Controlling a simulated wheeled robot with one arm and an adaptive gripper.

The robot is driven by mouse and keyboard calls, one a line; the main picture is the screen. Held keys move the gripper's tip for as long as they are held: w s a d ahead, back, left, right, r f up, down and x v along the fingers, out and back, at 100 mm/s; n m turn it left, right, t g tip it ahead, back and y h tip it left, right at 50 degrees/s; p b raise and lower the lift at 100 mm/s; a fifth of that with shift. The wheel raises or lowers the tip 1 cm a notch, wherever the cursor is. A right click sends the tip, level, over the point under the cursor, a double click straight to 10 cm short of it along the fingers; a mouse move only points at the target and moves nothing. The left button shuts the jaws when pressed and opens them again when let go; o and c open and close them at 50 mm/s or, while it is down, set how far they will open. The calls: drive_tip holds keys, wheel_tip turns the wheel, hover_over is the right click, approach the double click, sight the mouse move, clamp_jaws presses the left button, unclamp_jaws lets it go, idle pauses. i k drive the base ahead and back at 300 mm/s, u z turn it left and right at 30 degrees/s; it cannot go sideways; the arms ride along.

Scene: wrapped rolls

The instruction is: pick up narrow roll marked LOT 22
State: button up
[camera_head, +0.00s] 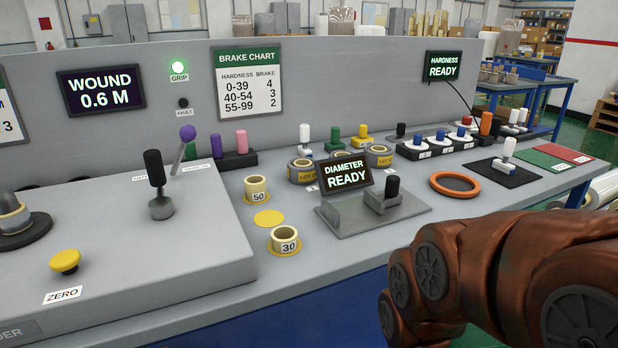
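A left roll (302,171) and a right roll (378,155) show best, and another behind the diameter screen is partly hidden. Their labels are too small to read, so I cannot tell which is LOT 22. My copper-coloured arm crosses the lower right of the view, in front of the bench. My gripper is not in view, and I see no roll held.
The diameter gauge (345,215) with its READY screen stands in front of the rolls. Cream cores marked 50 (257,189) and 30 (285,240) stand on the left. An orange ring (455,184) lies right of the gauge. Bare bench shows along the front edge.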

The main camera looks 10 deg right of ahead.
sight(380, 156)
drive_tip(key=u, duration=3.05)
drive_tip(key=k, duration=1.8)
drive_tip(key=z, duration=1.7)
drive_tip(key=i, duration=0.5)
drive_tip(key=z, duration=0.1)
